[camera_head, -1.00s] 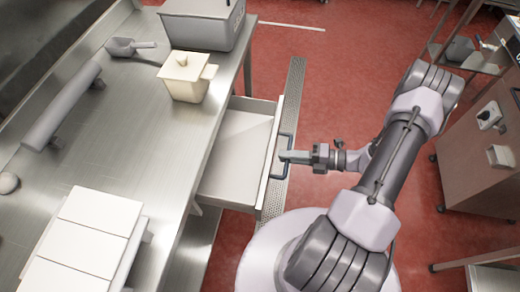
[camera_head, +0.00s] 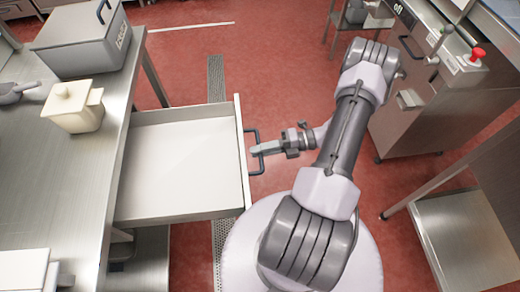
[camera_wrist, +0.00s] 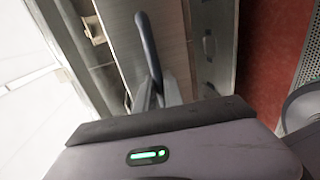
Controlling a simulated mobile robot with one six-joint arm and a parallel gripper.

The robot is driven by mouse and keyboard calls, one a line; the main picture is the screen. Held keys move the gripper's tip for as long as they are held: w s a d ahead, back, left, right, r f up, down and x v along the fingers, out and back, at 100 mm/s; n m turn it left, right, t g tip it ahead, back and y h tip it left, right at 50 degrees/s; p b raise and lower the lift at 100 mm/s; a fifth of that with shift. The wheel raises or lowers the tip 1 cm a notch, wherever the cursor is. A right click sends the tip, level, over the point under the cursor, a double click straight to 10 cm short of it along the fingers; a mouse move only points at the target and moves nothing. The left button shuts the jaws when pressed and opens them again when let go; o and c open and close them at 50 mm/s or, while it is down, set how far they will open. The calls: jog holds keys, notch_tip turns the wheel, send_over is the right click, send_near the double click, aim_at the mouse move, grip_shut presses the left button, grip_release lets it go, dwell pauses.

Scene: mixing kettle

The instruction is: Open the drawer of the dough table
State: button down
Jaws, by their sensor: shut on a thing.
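The dough table (camera_head: 60,190) is a steel bench at the left of the head view. Its drawer (camera_head: 185,165) stands pulled out to the right, wide open, and looks empty inside. The drawer's dark bar handle (camera_head: 250,134) is on its front panel. My gripper (camera_head: 257,150) is shut on the handle. In the wrist view the handle (camera_wrist: 148,45) runs down between my gripper's fingers (camera_wrist: 157,95). The exact contact of the fingertips is partly hidden.
On the table are a grey lidded box (camera_head: 80,40), a cream pot (camera_head: 75,107) and a scoop (camera_head: 15,92). A steel machine with a red knob (camera_head: 477,54) stands at the right. Red floor is clear behind my arm.

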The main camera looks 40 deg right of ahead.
jog(key=c, duration=1.5)
grip_release()
jog(key=shift+o, duration=0.2)
jog(key=p+v, duration=0.2)
jog(key=v, duration=1.5)
jog(key=shift+p, duration=0.3)
jog(key=shift+d, duration=0.15)
